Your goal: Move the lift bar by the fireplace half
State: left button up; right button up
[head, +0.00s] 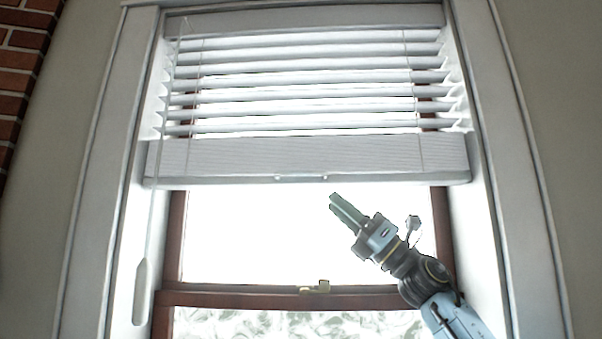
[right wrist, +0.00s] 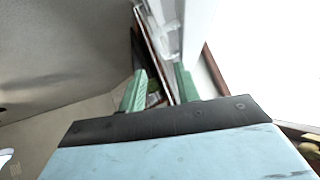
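The lift bar (head: 230,181) is the pale bottom rail of a white window blind (head: 300,85). It hangs level across the upper part of the window, with a small handle piece at its middle. Slats are spread above it and a thicker stack of slats rests right on it. My right gripper (head: 333,202) is below and slightly right of the bar's middle, pointing up and left, and looks apart from it. In the right wrist view its green fingers (right wrist: 160,85) are spread with nothing held between them. My left gripper is not in view.
A cord with a pale wand (head: 141,290) hangs at the left of the window. A brown sash rail (head: 240,299) with a latch (head: 318,287) crosses below. White frame (head: 527,180) bounds the sides. Red brick (head: 20,70) shows at far left.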

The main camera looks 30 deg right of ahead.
aim_at(301, 173)
jog(key=p+x, duration=0.4)
jog(key=x, duration=0.7)
grip_shut()
